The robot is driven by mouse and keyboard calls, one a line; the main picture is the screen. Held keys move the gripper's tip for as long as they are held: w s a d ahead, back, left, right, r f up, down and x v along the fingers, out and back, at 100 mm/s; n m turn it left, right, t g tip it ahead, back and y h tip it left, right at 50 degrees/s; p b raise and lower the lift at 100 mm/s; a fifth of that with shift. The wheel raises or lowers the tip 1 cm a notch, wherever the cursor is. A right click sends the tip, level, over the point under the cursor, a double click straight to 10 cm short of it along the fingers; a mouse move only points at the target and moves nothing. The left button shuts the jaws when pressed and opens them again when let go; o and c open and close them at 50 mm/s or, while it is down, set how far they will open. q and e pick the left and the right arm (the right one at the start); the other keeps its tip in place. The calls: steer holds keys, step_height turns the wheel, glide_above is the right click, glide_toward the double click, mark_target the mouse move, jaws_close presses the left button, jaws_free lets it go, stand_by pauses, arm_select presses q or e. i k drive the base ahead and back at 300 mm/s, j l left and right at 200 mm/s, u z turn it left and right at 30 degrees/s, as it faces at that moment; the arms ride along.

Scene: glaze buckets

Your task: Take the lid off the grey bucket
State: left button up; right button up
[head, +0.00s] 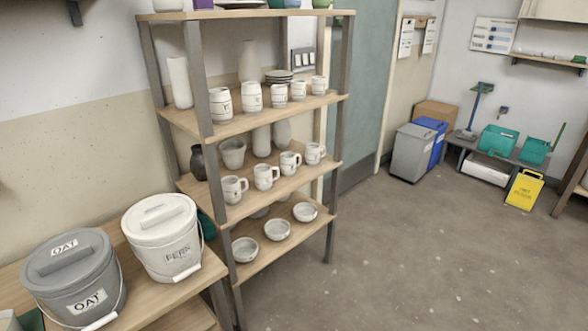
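The grey bucket (88,297) stands at the lower left on a wooden bench. Its grey lid (70,262) is on top, with a raised bar across it and an "OAT" label. The bucket's front also has an "OAT" label, and its wire handle with a white grip hangs down at the front. Neither of my grippers is in view.
The wooden bench (192,291) has a narrow bare strip in front of the buckets. A shelf rack (217,208) with cups, mugs and bowls stands just right of the white bucket. Open floor (400,260) lies to the right, with bins (411,152) and a yellow sign (524,189) farther back.

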mark_target(66, 259)
steer(key=u, duration=1.5)
